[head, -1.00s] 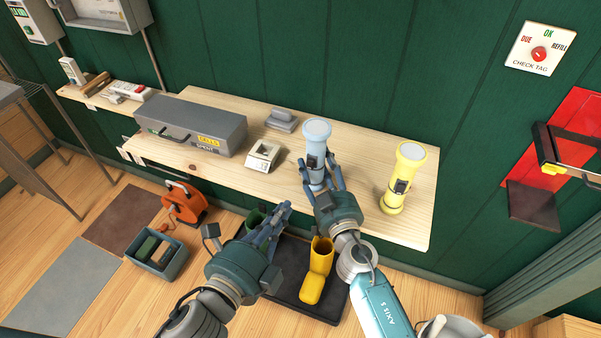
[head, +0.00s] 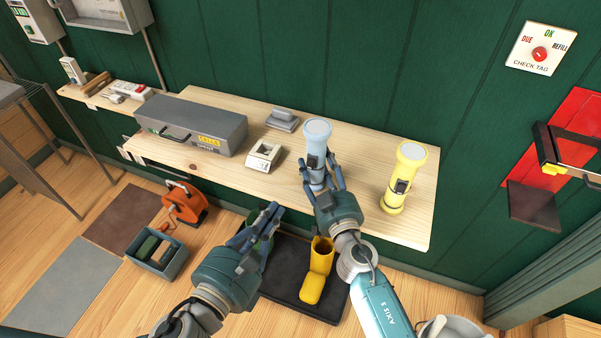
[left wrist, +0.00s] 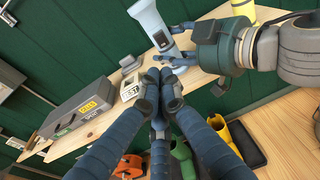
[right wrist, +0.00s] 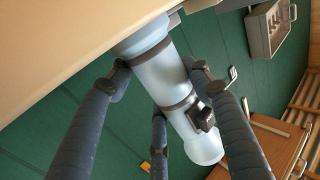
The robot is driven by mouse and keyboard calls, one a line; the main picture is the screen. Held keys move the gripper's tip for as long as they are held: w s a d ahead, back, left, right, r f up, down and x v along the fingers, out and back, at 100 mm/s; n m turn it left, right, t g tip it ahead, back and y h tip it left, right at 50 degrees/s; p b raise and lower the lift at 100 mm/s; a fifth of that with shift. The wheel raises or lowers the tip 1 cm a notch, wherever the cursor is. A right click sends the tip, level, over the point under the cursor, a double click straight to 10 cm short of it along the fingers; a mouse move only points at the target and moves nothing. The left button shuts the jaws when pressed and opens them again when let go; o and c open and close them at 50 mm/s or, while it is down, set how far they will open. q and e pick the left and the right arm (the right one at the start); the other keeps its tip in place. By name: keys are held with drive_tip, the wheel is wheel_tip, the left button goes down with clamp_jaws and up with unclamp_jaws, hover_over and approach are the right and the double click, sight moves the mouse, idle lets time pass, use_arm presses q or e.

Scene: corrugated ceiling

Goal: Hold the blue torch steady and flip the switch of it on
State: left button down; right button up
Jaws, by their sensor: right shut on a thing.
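The blue torch (head: 317,133) stands upright on the wooden shelf, its pale lens facing up. A dark switch (right wrist: 202,118) sits on its side. My right gripper (head: 320,172) is shut on the torch's barrel from the front, and its fingers also show around it in the right wrist view (right wrist: 160,85). My left gripper (head: 268,216) is at the left, lower than the torch and in front of the shelf, touching nothing. In the left wrist view its fingertips (left wrist: 158,88) are together and empty, with the torch (left wrist: 152,24) beyond them.
A yellow torch (head: 403,178) stands right of the blue one. A small white device (head: 264,157), a grey block (head: 282,120) and a grey case (head: 191,124) are to the left.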

use_arm(q)
drive_tip(key=x, duration=1.3)
drive_tip(key=shift+w, duration=0.4)
drive_tip(key=shift+d+f, duration=0.1)
drive_tip(key=shift+d, duration=0.05)
use_arm(e)
drive_tip(key=shift+r, duration=0.1)
use_arm(q)
drive_tip(key=shift+w+f, duration=0.5)
drive_tip(key=shift+f, duration=0.05)
use_arm(e)
drive_tip(key=shift+s+a, duration=0.1)
drive_tip(key=shift+a, duration=0.1)
drive_tip(key=shift+d, duration=0.2)
use_arm(q)
drive_tip(key=v, duration=1.2)
drive_tip(key=shift+d, duration=0.2)
drive_tip(key=shift+s+r, duration=0.1)
